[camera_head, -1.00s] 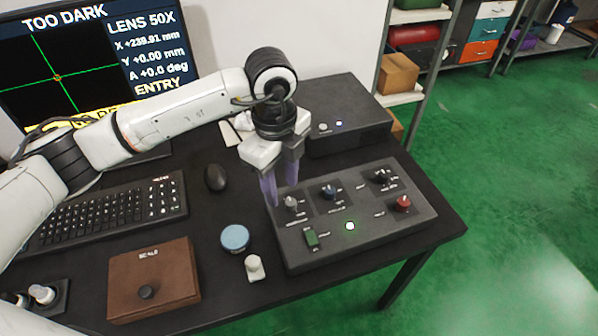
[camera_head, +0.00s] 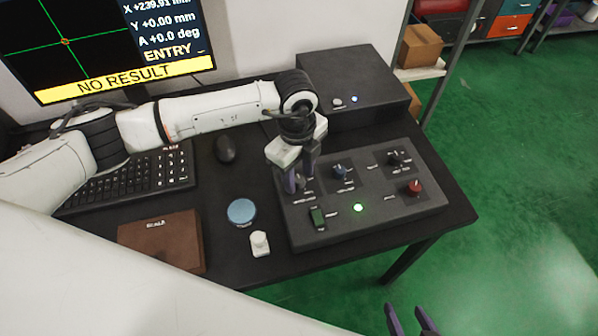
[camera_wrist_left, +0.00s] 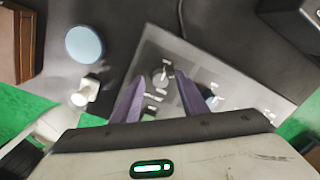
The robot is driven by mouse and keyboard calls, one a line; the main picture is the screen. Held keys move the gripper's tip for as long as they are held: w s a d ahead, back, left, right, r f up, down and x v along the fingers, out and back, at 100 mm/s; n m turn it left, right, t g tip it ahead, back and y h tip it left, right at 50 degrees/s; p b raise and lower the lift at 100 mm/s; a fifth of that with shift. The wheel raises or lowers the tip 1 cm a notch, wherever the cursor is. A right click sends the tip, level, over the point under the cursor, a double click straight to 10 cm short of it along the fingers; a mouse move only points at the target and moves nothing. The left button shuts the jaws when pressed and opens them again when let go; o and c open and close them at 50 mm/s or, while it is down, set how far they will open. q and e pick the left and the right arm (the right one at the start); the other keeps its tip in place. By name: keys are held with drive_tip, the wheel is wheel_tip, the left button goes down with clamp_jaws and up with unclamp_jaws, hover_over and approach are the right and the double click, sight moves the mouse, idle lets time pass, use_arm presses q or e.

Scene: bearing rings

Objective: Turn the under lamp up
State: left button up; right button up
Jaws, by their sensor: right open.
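The control box (camera_head: 375,214) has several knobs, a green rocker switch (camera_head: 317,218) and a lit green light (camera_head: 358,208). My left gripper (camera_head: 298,181) is at the box's left knob. In the left wrist view the grey knob (camera_wrist_left: 160,77) shows between the open, purple-tipped fingers (camera_wrist_left: 158,98), with a gap on both sides. The fingers largely hide this knob in the head view. A blue knob (camera_head: 340,171), a black knob (camera_head: 394,158) and a red knob (camera_head: 415,187) stand clear. The labels are too small to read. My right gripper (camera_head: 412,320) is open and empty at the bottom edge.
The monitor (camera_head: 110,45) reads "NO RESULT". A black box (camera_head: 355,85) stands behind the control box. A blue round lid (camera_head: 241,212), a small white piece (camera_head: 260,243), a brown scale box (camera_head: 160,240) and a mouse (camera_head: 225,149) lie to the left.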

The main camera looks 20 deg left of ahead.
use_arm(q)
clamp_jaws()
